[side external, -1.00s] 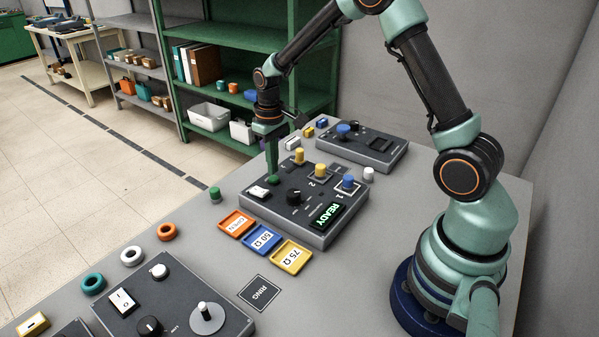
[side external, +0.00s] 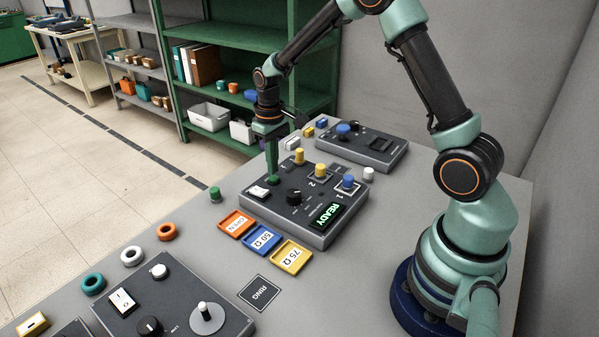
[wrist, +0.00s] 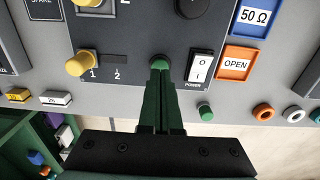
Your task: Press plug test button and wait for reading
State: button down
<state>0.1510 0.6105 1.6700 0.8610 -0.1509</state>
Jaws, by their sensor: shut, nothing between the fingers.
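The dark grey test unit (side external: 270,209) sits on the grey bench, with a lit green display reading READY (side external: 328,214). Its green button (wrist: 159,62) is at the tip of my gripper (wrist: 160,74) in the wrist view. My gripper (side external: 272,172) is shut, empty and points down onto the button in the side view. The fingertips appear to touch the button; how far it is pressed I cannot tell. A white power switch (wrist: 200,68) is beside the button.
Orange OPEN (side external: 237,223), blue 50 Ω (side external: 262,239) and yellow 75 Ω (side external: 291,257) trays lie along the unit's front. A loose green plug (side external: 215,194) stands to its left. Another panel (side external: 370,150) sits behind. Coloured rings (side external: 132,256) and a second device (side external: 175,305) are at lower left.

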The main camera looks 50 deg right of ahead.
aim_at(273, 178)
jog(key=shift+f, duration=0.1)
dwell(0.6)
jog(key=shift+f, duration=0.35)
jog(key=shift+f, duration=0.35)
jog(key=shift+f, duration=0.1)
dwell(0.4)
jog(key=shift+r, duration=3.2)
